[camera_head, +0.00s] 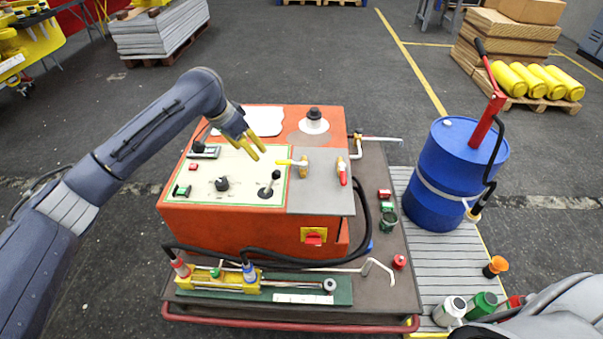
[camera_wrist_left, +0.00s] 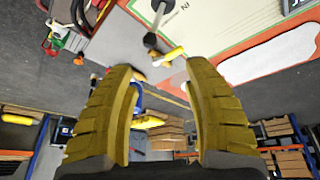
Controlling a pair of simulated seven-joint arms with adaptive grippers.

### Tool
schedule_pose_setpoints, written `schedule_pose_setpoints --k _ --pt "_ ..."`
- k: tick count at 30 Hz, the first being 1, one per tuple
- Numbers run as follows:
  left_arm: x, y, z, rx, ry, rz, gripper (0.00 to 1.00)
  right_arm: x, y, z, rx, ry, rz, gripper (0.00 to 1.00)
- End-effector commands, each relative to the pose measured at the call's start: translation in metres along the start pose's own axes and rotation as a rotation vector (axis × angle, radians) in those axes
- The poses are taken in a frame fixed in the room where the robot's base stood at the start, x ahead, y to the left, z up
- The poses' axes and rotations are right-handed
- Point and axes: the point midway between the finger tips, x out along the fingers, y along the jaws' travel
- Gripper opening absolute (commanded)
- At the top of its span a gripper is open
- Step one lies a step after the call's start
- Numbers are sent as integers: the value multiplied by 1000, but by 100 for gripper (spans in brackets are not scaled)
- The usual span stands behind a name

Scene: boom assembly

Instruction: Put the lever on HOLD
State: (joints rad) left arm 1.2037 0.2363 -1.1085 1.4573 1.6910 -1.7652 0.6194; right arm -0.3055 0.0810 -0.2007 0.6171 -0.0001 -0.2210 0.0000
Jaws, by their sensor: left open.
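The lever (camera_head: 275,175) is a short metal rod with a black ball knob, on a dark base on the cream panel (camera_head: 235,170) of the orange console. It leans slightly right in the head view. Its knob also shows at the top of the left wrist view (camera_wrist_left: 150,40), beyond the fingers. The HOLD marking is too small to read. My left gripper (camera_head: 255,151) is open and empty, its yellow fingers above the panel's back edge, apart from the lever. The wrist view shows both fingers (camera_wrist_left: 166,75) spread. My right gripper is not in view.
A yellow-handled valve (camera_head: 292,162) and a red-handled one (camera_head: 342,172) sit right of the lever. A black knob (camera_head: 222,184) and green switch (camera_head: 182,191) are to its left. A black-topped white fitting (camera_head: 314,117) stands behind. A blue drum (camera_head: 450,180) stands right of the cart.

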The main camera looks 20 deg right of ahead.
Motion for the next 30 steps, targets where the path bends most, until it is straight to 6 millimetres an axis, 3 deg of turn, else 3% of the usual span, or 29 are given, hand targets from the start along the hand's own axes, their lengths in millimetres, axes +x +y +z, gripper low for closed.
schedule_pose_setpoints --k 4,8,30 --pt "-9 9 0 36 -16 14 51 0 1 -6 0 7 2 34" --pt "-1 12 0 41 -19 20 51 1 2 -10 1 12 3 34" --pt "124 14 2 37 -19 20 51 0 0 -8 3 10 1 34"
